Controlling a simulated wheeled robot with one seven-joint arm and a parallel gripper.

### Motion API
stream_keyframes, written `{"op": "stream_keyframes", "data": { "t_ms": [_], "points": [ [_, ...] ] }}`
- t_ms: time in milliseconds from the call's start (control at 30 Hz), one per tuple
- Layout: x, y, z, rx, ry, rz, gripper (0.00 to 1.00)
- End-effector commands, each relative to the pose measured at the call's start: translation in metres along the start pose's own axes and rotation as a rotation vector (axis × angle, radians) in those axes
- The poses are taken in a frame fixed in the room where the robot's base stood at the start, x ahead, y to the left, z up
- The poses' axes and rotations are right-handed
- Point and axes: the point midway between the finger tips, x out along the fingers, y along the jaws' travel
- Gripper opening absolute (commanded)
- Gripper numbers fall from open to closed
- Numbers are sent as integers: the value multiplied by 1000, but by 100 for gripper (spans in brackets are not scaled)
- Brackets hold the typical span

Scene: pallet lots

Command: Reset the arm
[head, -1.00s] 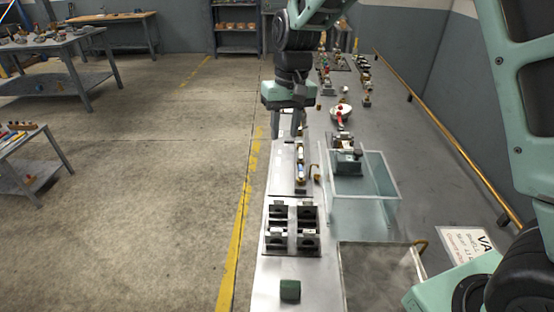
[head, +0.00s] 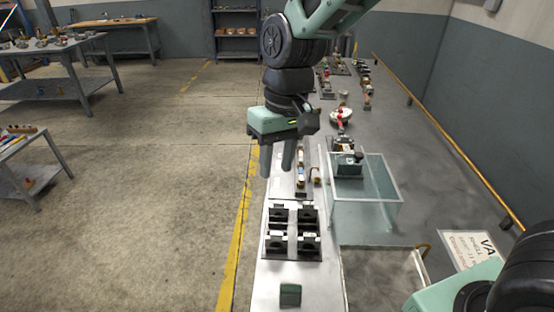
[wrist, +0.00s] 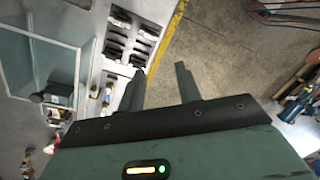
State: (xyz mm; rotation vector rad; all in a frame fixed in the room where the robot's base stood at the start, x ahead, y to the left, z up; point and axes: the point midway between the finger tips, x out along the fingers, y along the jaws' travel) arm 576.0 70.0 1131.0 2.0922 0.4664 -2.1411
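My gripper (head: 278,160) hangs from the arm in the head view, fingers pointing down, at the left edge of the long bench and above its surface. In the wrist view my gripper (wrist: 163,88) shows two dark fingers spread apart with nothing between them. Behind and below it on the bench is a narrow strip (head: 301,165) holding small parts. Nearer the camera is a black fixture (head: 291,232) with several slots. It also shows in the wrist view (wrist: 118,38).
A clear open bin (head: 366,212) stands right of the fixture, with a machine part (head: 347,160) at its back. A yellow rail (head: 450,140) runs along the right side. Open floor (head: 140,180) lies to the left.

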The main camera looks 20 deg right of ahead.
Motion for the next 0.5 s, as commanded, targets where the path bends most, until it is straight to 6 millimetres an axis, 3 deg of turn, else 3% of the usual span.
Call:
{"op": "stream_keyframes", "data": {
  "t_ms": [267, 367, 500],
  "points": [
    [-1, -4, 6, -14, 1, 0, 34],
    [-1, -20, 36, -76, -1, 3, 34],
    [3, -43, 101, -212, -2, 28, 34]
  ]
}}
